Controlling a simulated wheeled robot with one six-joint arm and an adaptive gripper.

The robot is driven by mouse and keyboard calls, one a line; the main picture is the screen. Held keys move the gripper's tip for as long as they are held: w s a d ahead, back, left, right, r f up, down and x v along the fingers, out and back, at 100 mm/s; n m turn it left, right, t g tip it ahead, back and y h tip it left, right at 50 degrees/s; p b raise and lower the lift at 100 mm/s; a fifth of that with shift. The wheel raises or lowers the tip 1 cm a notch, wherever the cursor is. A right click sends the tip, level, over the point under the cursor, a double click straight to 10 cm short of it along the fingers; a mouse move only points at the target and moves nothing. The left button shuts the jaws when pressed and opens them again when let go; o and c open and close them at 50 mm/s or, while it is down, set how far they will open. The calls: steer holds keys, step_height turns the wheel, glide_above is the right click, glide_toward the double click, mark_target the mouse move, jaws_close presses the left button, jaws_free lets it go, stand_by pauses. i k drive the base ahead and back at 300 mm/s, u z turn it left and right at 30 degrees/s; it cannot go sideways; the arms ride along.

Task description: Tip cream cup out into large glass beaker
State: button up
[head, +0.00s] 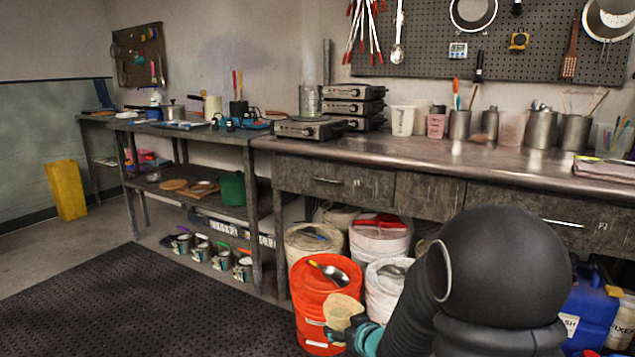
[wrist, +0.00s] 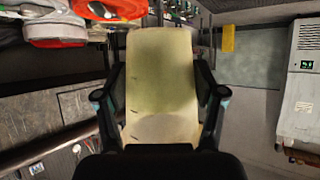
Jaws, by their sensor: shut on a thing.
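The cream cup (head: 342,309) is in my gripper (head: 352,331), low in the middle of the head view, in front of the orange bucket. In the wrist view the cup (wrist: 160,65) fills the middle. A finger of my gripper (wrist: 162,92) presses on each side of it. The cup's inside is hidden, so I cannot tell what it holds. A large glass beaker (head: 310,101) stands upright on a hot plate at the back bench, well away from the cup. The beaker's contents are too small to tell.
An orange bucket (head: 319,294) with a metal scoop on its lid stands beside the cup. White buckets (head: 380,238) crowd under the steel bench (head: 420,155). Stacked hot plates (head: 354,107) stand right of the beaker. The dark floor mat (head: 170,310) at left is clear.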

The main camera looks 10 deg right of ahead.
mark_target(310, 95)
steer(key=z, duration=0.1)
steer(key=k, duration=0.2)
steer(key=u, duration=0.9)
steer(key=i, duration=0.65)
steer(key=u, duration=0.8)
steer(key=i, duration=1.9)
steer(key=z, duration=0.75)
steer(key=i, duration=0.5)
steer(key=z, duration=1.15)
steer(key=i, duration=0.4)
steer(key=z, duration=0.4)
